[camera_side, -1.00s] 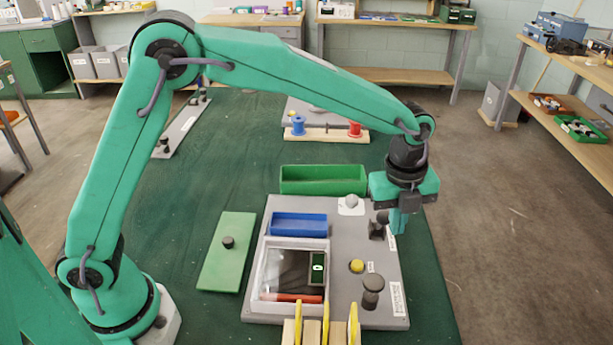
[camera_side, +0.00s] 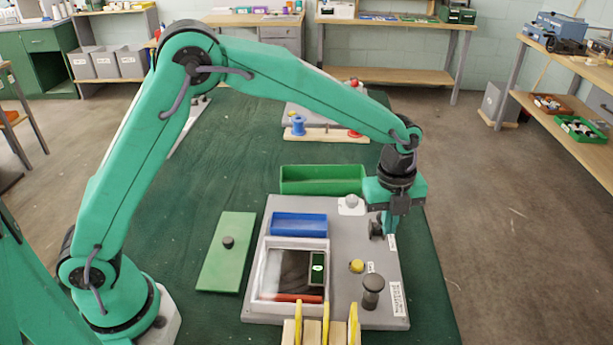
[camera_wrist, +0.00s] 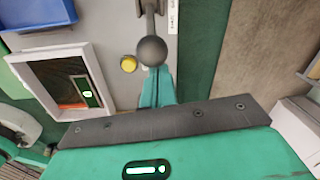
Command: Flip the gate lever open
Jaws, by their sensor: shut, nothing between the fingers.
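The gate lever is a dark lever (camera_side: 376,229) on the right of the grey panel (camera_side: 338,222), partly hidden by my gripper in the side view. In the wrist view the lever (camera_wrist: 148,12) has a round dark ball end (camera_wrist: 151,49). My gripper (camera_side: 391,233) is shut and empty, pointing down close beside the lever. In the wrist view my teal fingers (camera_wrist: 158,86) lie just below the ball in the picture. I cannot tell whether they touch it.
A green bin (camera_side: 322,181) stands behind. A green plate (camera_side: 227,258) lies left.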

